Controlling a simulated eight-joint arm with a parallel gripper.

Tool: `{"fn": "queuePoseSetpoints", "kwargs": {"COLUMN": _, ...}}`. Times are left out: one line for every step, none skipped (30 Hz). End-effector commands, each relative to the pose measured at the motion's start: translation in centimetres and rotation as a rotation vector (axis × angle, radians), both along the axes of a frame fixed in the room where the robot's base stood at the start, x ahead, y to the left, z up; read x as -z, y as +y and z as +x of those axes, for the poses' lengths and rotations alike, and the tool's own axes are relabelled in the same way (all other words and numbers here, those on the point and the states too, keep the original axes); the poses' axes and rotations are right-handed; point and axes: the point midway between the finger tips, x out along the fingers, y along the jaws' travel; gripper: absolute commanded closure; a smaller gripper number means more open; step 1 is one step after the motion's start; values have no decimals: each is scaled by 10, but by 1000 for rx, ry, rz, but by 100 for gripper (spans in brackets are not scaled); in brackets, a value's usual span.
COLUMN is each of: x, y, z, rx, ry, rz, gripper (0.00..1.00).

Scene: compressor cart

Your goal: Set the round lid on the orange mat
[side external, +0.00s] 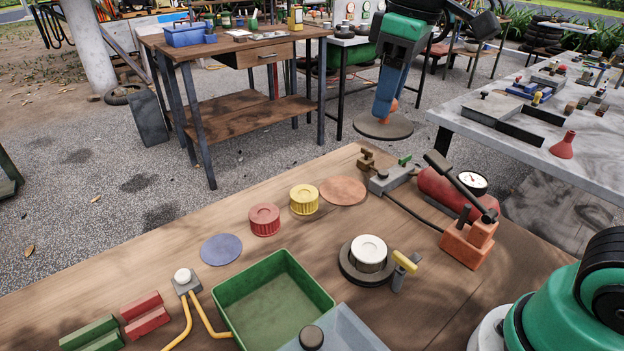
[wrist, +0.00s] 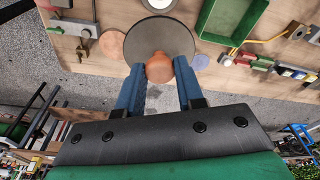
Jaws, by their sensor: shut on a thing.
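My gripper (side external: 385,100) points down and is shut on the orange knob of the round lid (side external: 383,127), a dark grey-brown disc. The lid hangs level in the air, appearing beyond the table's far edge in the side view. In the wrist view my gripper (wrist: 159,67) has blue fingers on both sides of the knob, and the lid (wrist: 143,38) hides part of the table. The orange mat (side external: 343,190) is a flat, bare disc on the wooden table, below and left of the lid in the side view. It also shows in the wrist view (wrist: 111,43), left of the lid.
A yellow jar (side external: 304,199), a red jar (side external: 264,219) and a blue mat (side external: 221,249) line up left of the orange mat. A grey clamp-like fixture (side external: 391,178) and a red compressor (side external: 448,190) stand to its right. A green tray (side external: 273,299) and a dark round base with a white top (side external: 368,255) are nearer.

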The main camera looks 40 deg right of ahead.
Motion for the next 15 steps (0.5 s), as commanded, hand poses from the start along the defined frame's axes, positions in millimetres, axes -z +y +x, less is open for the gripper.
{"fn": "queuePoseSetpoints", "kwargs": {"x": -2, "y": -4, "z": 10, "rx": 5, "ry": 0, "rz": 0, "gripper": 100}}
{"fn": "queuePoseSetpoints", "kwargs": {"x": -2, "y": -6, "z": 17, "rx": 5, "ry": 0, "rz": 0, "gripper": 100}}
{"fn": "queuePoseSetpoints", "kwargs": {"x": -3, "y": -10, "z": 27, "rx": 6, "ry": 0, "rz": 0, "gripper": 100}}
{"fn": "queuePoseSetpoints", "kwargs": {"x": -3, "y": -14, "z": 35, "rx": 6, "ry": 0, "rz": 0, "gripper": 100}}
{"fn": "queuePoseSetpoints", "kwargs": {"x": -2, "y": -18, "z": 44, "rx": 6, "ry": 1, "rz": 0, "gripper": 100}}
{"fn": "queuePoseSetpoints", "kwargs": {"x": -1, "y": -24, "z": 55, "rx": 7, "ry": 1, "rz": -1, "gripper": 100}}
{"fn": "queuePoseSetpoints", "kwargs": {"x": 0, "y": -28, "z": 64, "rx": 6, "ry": 1, "rz": -1, "gripper": 100}}
{"fn": "queuePoseSetpoints", "kwargs": {"x": 2, "y": -33, "z": 73, "rx": 7, "ry": 1, "rz": -1, "gripper": 100}}
{"fn": "queuePoseSetpoints", "kwargs": {"x": 4, "y": -40, "z": 83, "rx": 7, "ry": 1, "rz": -1, "gripper": 100}}
{"fn": "queuePoseSetpoints", "kwargs": {"x": 6, "y": -45, "z": 91, "rx": 7, "ry": 0, "rz": -1, "gripper": 100}}
{"fn": "queuePoseSetpoints", "kwargs": {"x": 9, "y": -50, "z": 99, "rx": 6, "ry": 0, "rz": 0, "gripper": 100}}
{"fn": "queuePoseSetpoints", "kwargs": {"x": 13, "y": -57, "z": 108, "rx": 6, "ry": 0, "rz": 0, "gripper": 100}}
{"fn": "queuePoseSetpoints", "kwargs": {"x": 16, "y": -62, "z": 114, "rx": 5, "ry": 0, "rz": 0, "gripper": 100}}
{"fn": "queuePoseSetpoints", "kwargs": {"x": 18, "y": -66, "z": 120, "rx": 6, "ry": 0, "rz": 0, "gripper": 100}}
{"fn": "queuePoseSetpoints", "kwargs": {"x": 22, "y": -72, "z": 127, "rx": 4, "ry": 0, "rz": 0, "gripper": 100}}
